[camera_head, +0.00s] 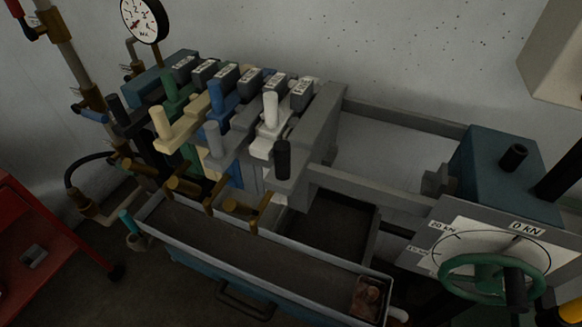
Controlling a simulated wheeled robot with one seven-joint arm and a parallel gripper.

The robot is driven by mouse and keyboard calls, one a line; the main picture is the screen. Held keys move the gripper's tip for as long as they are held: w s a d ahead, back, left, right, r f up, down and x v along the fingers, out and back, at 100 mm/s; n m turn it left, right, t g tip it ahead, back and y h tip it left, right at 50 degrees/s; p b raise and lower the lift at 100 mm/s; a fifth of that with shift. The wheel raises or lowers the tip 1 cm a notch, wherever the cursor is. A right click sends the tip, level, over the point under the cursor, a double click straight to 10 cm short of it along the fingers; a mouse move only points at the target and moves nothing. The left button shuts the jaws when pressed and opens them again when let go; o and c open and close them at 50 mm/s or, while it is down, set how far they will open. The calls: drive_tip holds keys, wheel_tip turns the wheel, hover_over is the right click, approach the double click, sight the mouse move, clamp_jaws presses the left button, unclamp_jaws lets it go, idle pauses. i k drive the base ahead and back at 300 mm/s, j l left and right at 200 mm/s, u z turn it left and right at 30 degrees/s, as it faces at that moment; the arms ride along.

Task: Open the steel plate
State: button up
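A press holds a row of upright plates side by side, in black, green, cream, blue, grey and white, with small labels on top too small to read surely. A grey plate with a grey upright handle (213,139) stands mid-row and may be the steel plate; I cannot confirm it. Beside it are a cream handle (161,123), a white handle (270,109) and a black handle (283,160) on a darker grey end plate. The plates stand close together at the left end of the rails (400,118). My gripper is not in view.
A long tray (250,255) runs below brass spouts (184,187), with a brownish item (367,297) at its right end. A green handwheel (492,278) and dial are at right. A red cart (45,245) stands left. The rails right of the plates are open.

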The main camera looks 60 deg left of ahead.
sight(312, 139)
drive_tip(key=u, duration=2.1)
drive_tip(key=k+l+u, duration=0.1)
drive_tip(key=u, duration=0.25)
drive_tip(key=k+l+u, duration=0.15)
drive_tip(key=l+u, duration=0.2)
